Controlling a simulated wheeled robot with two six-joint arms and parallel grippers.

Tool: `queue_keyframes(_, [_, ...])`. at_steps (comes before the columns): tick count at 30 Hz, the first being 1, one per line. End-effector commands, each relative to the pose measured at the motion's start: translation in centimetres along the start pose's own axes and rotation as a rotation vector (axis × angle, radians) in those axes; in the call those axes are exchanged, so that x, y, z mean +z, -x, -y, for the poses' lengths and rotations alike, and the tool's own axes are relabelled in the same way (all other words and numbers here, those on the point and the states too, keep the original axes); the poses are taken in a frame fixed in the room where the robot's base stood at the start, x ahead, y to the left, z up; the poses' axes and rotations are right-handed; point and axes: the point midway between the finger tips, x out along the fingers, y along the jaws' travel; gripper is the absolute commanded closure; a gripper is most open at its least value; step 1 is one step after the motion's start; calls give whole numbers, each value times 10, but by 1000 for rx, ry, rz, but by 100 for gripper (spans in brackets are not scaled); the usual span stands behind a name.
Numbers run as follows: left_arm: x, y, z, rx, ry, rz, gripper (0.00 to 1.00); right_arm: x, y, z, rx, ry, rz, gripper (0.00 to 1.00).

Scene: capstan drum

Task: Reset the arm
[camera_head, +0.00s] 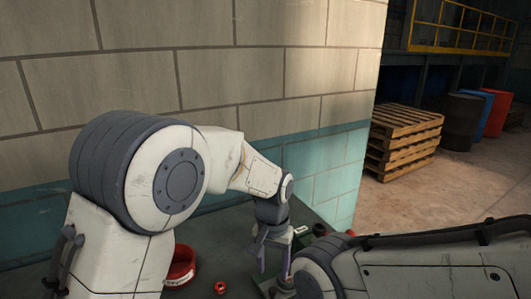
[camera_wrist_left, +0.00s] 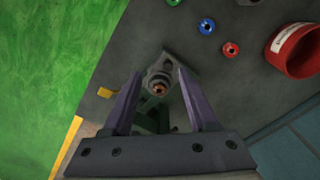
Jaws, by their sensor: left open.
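My left gripper (camera_head: 274,268) reaches down over the dark table in the head view, with its two fingers apart. In the left wrist view the open fingers (camera_wrist_left: 158,76) stand either side of a grey metal fitting with a copper-coloured centre (camera_wrist_left: 158,88), with nothing visibly clamped between them. A dark green body shows below the fitting, partly hidden by my gripper. Whether the fingers touch the fitting cannot be told. My right arm crosses the lower right of the head view; its gripper is out of sight.
A red bowl (camera_head: 181,267) and a small red ring (camera_head: 220,287) lie on the table (camera_head: 222,238). The wrist view adds a blue ring (camera_wrist_left: 207,27) and green floor (camera_wrist_left: 50,60). A block wall (camera_head: 250,80) stands behind. Pallets (camera_head: 402,142) and barrels (camera_head: 462,120) are far right.

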Motion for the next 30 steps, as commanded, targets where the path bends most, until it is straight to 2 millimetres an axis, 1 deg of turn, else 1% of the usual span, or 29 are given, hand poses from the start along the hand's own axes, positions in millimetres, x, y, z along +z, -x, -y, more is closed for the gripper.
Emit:
queue_keyframes(1, [23,16,-8,8,-31,-10,41,0,0,0,0,0,0,100])
queue_keyframes(2, [38,22,-11,12,-50,-13,41,0,0,0,0,0,0,100])
queue_keyframes(3, [58,31,-15,17,-75,-16,41,0,0,0,0,0,0,100])
queue_keyframes(5, [89,40,-20,26,-113,-20,41,0,0,0,0,0,0,100])
queue_keyframes(6, [110,45,-22,32,-137,-23,41,0,0,0,0,0,0,100])
queue_keyframes(8, [140,49,-23,40,-173,-27,41,0,0,0,0,0,0,100])
queue_keyframes(9, [159,50,-23,45,-194,-29,41,0,0,0,0,0,0,100])
queue_keyframes(12, [198,50,-22,56,-239,-34,41,0,0,0,0,0,0,100])
queue_keyframes(15, [224,46,-19,64,-269,-36,41,0,0,0,0,0,0,100])
queue_keyframes(18, [238,44,-17,67,-286,-36,41,0,0,0,0,0,0,100])
queue_keyframes(20, [242,43,-17,68,-291,-36,41,0,0,0,0,0,0,100])
queue_keyframes(30, [242,43,-17,68,-290,-35,41,0,0,0,0,0,0,100])
